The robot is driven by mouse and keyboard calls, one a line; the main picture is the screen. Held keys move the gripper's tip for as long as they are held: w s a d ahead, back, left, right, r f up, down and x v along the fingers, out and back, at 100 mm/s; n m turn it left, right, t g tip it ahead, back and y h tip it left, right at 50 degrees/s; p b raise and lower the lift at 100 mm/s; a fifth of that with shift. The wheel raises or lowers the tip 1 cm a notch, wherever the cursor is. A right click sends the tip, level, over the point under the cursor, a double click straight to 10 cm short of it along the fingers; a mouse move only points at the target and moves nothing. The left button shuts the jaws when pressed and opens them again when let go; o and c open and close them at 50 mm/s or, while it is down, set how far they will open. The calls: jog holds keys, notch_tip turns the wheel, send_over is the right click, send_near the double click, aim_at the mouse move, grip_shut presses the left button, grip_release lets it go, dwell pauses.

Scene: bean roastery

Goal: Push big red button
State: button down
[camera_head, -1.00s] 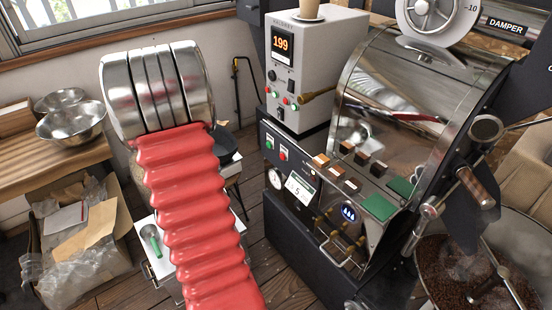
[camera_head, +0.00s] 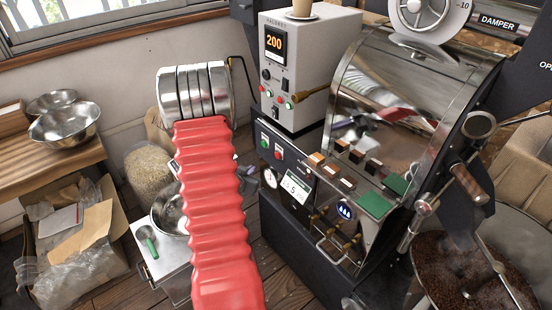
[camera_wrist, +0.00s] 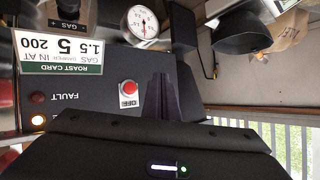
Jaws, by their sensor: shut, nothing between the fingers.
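In the wrist view, which is upside down, a red button (camera_wrist: 128,87) sits on a dark panel above a white OFF label (camera_wrist: 128,101). My gripper (camera_wrist: 159,80) points at this panel with its dark fingers shut and empty, just right of the button in the picture. A gap to the button seems to show, but I cannot judge its depth. In the head view a small red button (camera_head: 278,154) shows on the roaster's front panel, beside a green one (camera_head: 264,142). My silver wrist and red-sleeved arm hide my gripper there.
The wrist view shows a roast card (camera_wrist: 60,50), a dial gauge (camera_wrist: 140,22) and a FAULT lamp (camera_wrist: 38,97). In the head view, the control box (camera_head: 310,65) reads 200. A cooling tray of beans (camera_head: 470,275) is at right; a metal bowl (camera_head: 170,208) stands left of my arm.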

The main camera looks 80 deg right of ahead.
jog(key=s+d, duration=0.5)
jog(key=d, duration=0.1)
jog(key=shift+s+d, duration=0.2)
jog(key=shift+s, duration=0.1)
jog(key=shift+s+d, duration=0.1)
dwell(2.1)
jog(key=shift+s+d, duration=0.2)
jog(key=shift+s+d, duration=0.3)
dwell(1.1)
jog(key=shift+w+a, duration=0.6)
jog(key=shift+a, duration=0.05)
jog(key=shift+w, duration=0.1)
dwell(0.4)
jog(key=w+a, duration=0.3)
jog(key=shift+a, duration=0.35)
